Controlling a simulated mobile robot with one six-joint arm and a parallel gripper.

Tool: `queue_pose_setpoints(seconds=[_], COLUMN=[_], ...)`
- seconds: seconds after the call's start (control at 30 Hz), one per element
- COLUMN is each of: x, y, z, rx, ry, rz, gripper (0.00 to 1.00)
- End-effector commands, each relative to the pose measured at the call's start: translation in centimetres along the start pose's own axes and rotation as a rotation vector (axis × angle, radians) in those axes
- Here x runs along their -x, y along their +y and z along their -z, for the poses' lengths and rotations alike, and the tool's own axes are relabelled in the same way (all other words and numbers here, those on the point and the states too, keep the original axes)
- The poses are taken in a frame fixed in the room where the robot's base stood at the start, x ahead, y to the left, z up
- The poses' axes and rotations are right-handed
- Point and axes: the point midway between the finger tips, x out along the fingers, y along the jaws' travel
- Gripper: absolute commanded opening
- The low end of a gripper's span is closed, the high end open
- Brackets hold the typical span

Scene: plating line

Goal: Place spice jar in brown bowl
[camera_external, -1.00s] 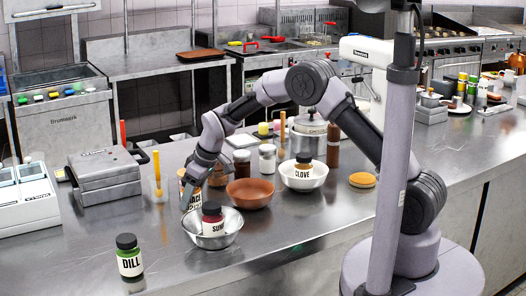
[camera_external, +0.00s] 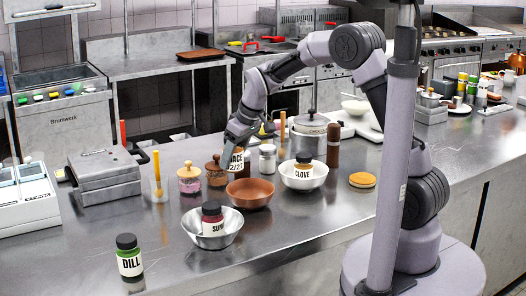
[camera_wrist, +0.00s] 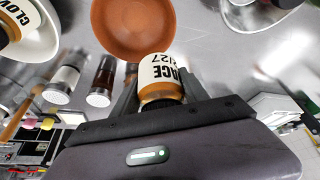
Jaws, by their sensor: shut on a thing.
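The spice jar (camera_external: 236,162) has a white label reading "ACE" and "2/27", partly hidden by my gripper. It also shows in the wrist view (camera_wrist: 162,72), between the two fingers. My gripper (camera_external: 238,142) is shut on it and holds it above the counter, just behind and left of the brown bowl in the external view. The brown bowl (camera_external: 250,198) stands on the counter and looks empty. In the wrist view the bowl (camera_wrist: 133,28) lies just beyond the jar's labelled end.
A white bowl (camera_external: 303,183) with a clove jar (camera_external: 303,168) stands right of the brown bowl. A metal bowl (camera_external: 205,239) with a red jar (camera_external: 212,220) is front left. A dill jar (camera_external: 130,262) and small lidded jars (camera_external: 190,180) stand nearby.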

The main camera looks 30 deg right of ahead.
Motion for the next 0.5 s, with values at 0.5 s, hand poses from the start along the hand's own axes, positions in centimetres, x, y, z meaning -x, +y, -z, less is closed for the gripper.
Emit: queue_pose_setpoints(seconds=[0.5], x=[-5.0], y=[2.6], z=[-6.5], rx=[-0.073], ry=[-0.001], rz=[-0.03], gripper=[0.0])
